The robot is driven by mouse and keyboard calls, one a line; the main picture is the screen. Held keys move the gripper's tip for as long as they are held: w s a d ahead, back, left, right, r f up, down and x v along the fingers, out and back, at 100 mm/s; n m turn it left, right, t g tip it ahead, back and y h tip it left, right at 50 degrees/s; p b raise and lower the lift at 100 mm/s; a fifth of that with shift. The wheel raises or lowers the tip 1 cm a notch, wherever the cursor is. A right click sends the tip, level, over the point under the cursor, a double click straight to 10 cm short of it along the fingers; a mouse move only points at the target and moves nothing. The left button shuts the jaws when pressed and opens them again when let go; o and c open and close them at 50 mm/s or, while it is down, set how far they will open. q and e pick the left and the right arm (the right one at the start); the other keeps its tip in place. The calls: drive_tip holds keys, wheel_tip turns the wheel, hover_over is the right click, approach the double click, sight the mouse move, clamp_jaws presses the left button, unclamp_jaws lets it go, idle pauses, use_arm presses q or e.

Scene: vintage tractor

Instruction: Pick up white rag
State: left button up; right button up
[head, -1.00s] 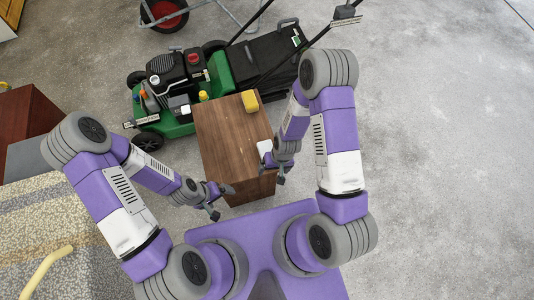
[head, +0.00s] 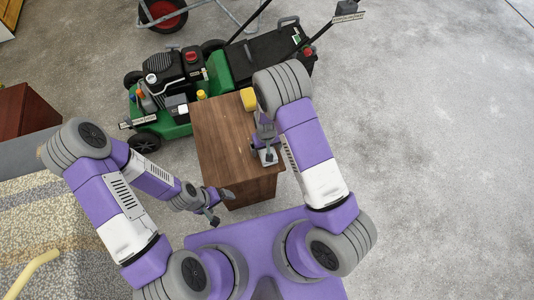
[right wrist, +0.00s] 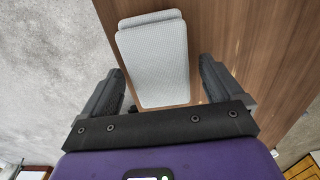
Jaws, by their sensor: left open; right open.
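The white rag (right wrist: 155,62) lies folded and flat on the wooden box top in the right wrist view. Part of it also shows in the head view (head: 268,157), beneath my right gripper. My right gripper (right wrist: 158,85) is open, with a finger on either side of the rag in that picture. I cannot tell whether the fingers touch it. In the head view my right gripper (head: 266,150) is over the right side of the box. My left gripper (head: 214,207) is open and empty at the box's near left corner.
The brown wooden box (head: 218,140) has a mostly bare top. A yellow sponge-like block (head: 248,99) sits at its far right corner. A green lawn mower (head: 180,85) stands behind it. Open concrete floor (head: 440,150) lies to the right.

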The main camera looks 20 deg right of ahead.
drive_tip(key=shift+f, duration=0.45)
drive_tip(key=shift+r, duration=0.1)
